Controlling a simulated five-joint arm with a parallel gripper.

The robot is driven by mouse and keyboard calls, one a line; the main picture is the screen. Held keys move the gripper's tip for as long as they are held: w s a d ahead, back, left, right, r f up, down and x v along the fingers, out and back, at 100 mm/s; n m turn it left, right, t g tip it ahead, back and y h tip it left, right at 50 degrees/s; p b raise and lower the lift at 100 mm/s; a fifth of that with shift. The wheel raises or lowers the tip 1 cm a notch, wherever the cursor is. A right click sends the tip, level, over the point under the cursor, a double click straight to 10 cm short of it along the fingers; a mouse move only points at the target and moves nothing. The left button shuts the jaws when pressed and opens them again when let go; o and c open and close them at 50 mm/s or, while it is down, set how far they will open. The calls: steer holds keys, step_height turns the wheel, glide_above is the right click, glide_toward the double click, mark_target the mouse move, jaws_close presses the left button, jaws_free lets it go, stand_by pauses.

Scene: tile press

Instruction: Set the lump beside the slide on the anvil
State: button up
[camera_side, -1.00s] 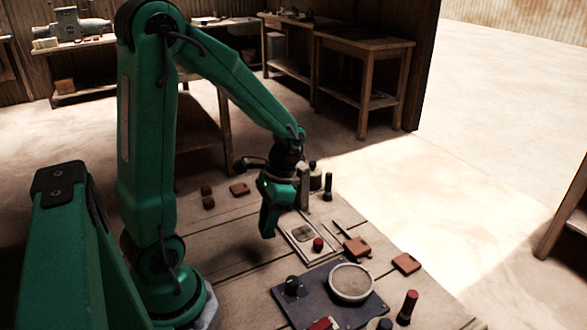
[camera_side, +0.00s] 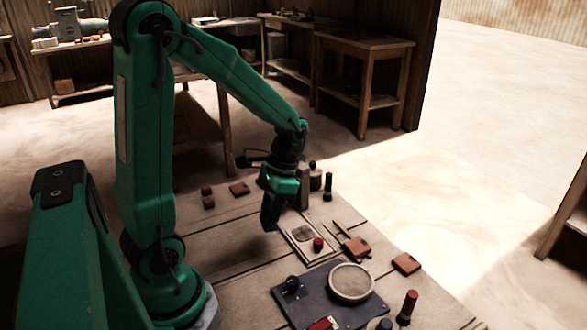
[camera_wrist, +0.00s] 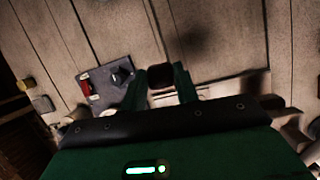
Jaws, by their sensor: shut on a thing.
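My gripper (camera_side: 270,222) points down above the bench in the side view, left of a pale framed board. In the wrist view my gripper (camera_wrist: 161,88) is shut on a dark reddish-brown lump (camera_wrist: 160,73) between its two green fingers. The side view does not show the lump clearly, as the fingers cover it. A round pale disc (camera_side: 351,281) with a light rim sits on a dark blue-grey plate (camera_side: 310,286), apart from the gripper. I cannot tell for sure which part is the anvil or the slide.
The framed board (camera_side: 291,237) carries a dark patch and a red knob (camera_side: 318,244). Reddish blocks (camera_side: 357,246) (camera_side: 406,263) lie to its right. A red-topped peg (camera_side: 408,304) and a dark peg (camera_side: 327,187) stand upright. Bare planks lie left of the plate.

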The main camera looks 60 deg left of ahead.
steer(key=w+a+n, duration=0.2)
steer(key=w+n, duration=0.2)
steer(key=w, duration=0.6)
steer(key=shift+w+a, duration=0.2)
steer(key=shift+w, duration=0.15)
steer(key=shift+f, duration=4)
steer(key=shift+f, duration=0.1)
steer(key=o, duration=1)
steer(key=shift+c, duration=0.2)
steer(key=d+v, duration=0.1)
steer(key=v, duration=1.1)
steer(key=shift+a, duration=0.45)
steer(key=shift+s, duration=0.15)
